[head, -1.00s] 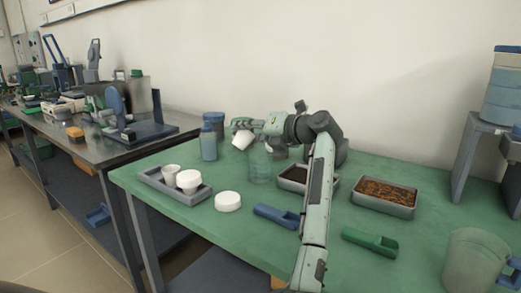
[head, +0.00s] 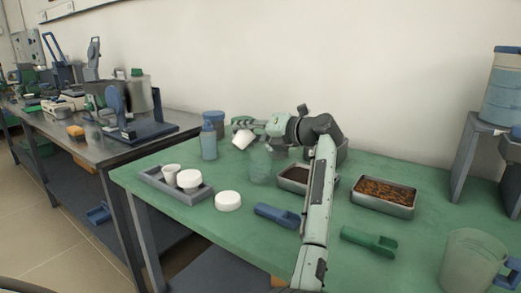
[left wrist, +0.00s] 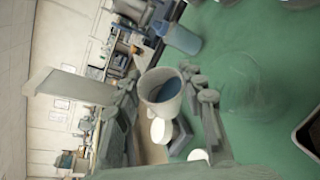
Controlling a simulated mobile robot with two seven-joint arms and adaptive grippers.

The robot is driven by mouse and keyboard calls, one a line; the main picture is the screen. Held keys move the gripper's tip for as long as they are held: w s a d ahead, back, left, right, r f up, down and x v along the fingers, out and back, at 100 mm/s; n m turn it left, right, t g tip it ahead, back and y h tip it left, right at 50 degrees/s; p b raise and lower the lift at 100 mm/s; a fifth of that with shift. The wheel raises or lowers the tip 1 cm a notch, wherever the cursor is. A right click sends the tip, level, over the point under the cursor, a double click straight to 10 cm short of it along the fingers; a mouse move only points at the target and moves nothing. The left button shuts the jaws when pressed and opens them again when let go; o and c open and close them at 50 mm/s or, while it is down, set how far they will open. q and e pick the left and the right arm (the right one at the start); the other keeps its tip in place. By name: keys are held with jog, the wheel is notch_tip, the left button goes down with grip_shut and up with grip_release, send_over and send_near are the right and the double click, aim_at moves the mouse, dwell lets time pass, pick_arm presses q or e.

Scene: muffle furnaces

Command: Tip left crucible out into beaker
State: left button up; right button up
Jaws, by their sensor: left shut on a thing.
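My left gripper (head: 250,126) is shut on a white crucible (head: 242,139), held tilted in the air above the green table. In the left wrist view the crucible (left wrist: 160,92) sits between the fingers, and its inside looks dark blue; I cannot tell if that is contents. A clear glass beaker (head: 260,167) stands upright on the table just below and to the right of the crucible in the head view. It shows faintly in the left wrist view (left wrist: 248,82). I cannot make out anything in the beaker. My right gripper is not in view.
A grey tray (head: 152,181) with white crucibles is at the left, and a white round lid (head: 228,201) lies beside it. A blue bottle (head: 209,146) stands behind the beaker. Metal trays (head: 384,207), a blue scoop (head: 277,215) and a green scoop (head: 369,241) lie to the right.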

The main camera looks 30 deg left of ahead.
pick_arm(q)
jog(key=shift+w+f+m+g+y+p, duration=0.15)
jog(key=shift+m+g+y+p, duration=0.15)
jog(key=shift+m+p, duration=0.3)
dwell(0.7)
jog(key=shift+w+d+f+m, duration=0.2)
jog(key=shift+w+f+m, duration=0.1)
jog(key=shift+m, duration=0.4)
dwell(1.1)
jog(key=shift+y, duration=0.3)
jog(key=shift+f+m, duration=0.1)
jog(key=shift+m, duration=0.2)
jog(key=shift+w+f+m, duration=0.1)
jog(key=shift+m, duration=0.2)
jog(key=shift+g+y, duration=0.3)
jog(key=shift+w+d+m, duration=0.1)
jog(key=shift+m, duration=0.2)
jog(key=shift+c, duration=0.2)
